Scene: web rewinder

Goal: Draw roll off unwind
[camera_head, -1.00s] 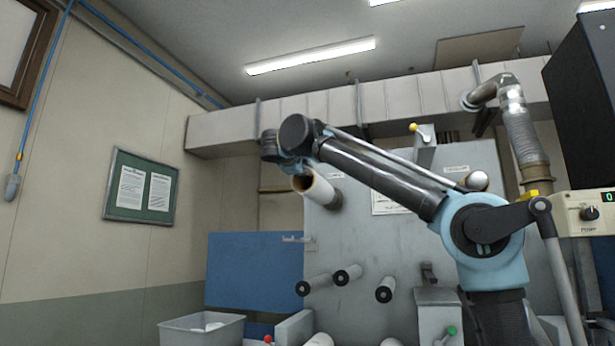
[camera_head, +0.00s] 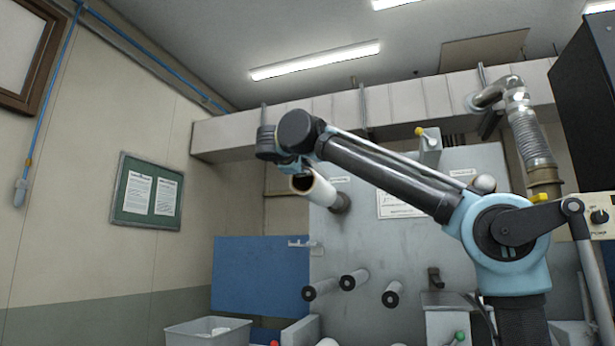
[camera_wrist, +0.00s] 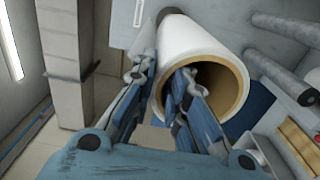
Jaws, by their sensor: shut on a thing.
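The white roll (camera_head: 322,192) with a brown, hollow core shows in the head view at the upper left of the grey machine panel (camera_head: 410,235). A dark shaft end (camera_head: 342,204) shows behind the roll, against the panel. In the wrist view the roll (camera_wrist: 192,40) fills the upper middle, its open core facing me. My gripper (camera_wrist: 165,78) is shut on the roll's wall, one blue finger outside on the left and the other inside the core. In the head view my gripper (camera_head: 292,168) is at the roll's near end. The fingertips are partly hidden.
Several dark-ended rollers (camera_head: 354,280) stick out below the roll. A grey bin (camera_head: 208,333) stands at the lower left, with a blue panel (camera_head: 260,275) behind it. A control box (camera_head: 598,218) is at the right. Open space lies left of the roll.

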